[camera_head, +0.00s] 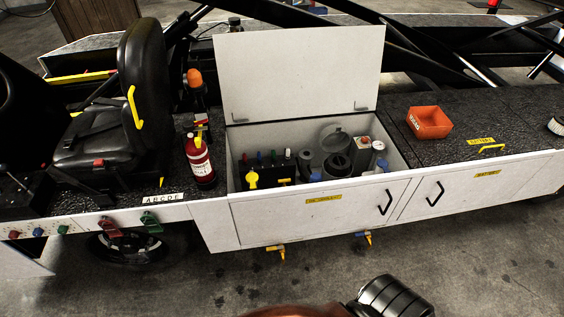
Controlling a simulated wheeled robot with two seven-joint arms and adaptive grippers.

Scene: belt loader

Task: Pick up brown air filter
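A short round part with pale ribbed sides (557,126) sits on the black deck at the far right, cut off by the picture's edge. It looks like an air filter, but its colour is hard to tell at this size. Neither of my grippers can be made out in the head view.
An open white compartment (233,175) holds tanks and a black battery-like block. Its lid (300,75) stands upright. An orange-red box (429,122) stands on the black deck (460,110). A fire extinguisher (200,160) and black seat (140,85) are at left.

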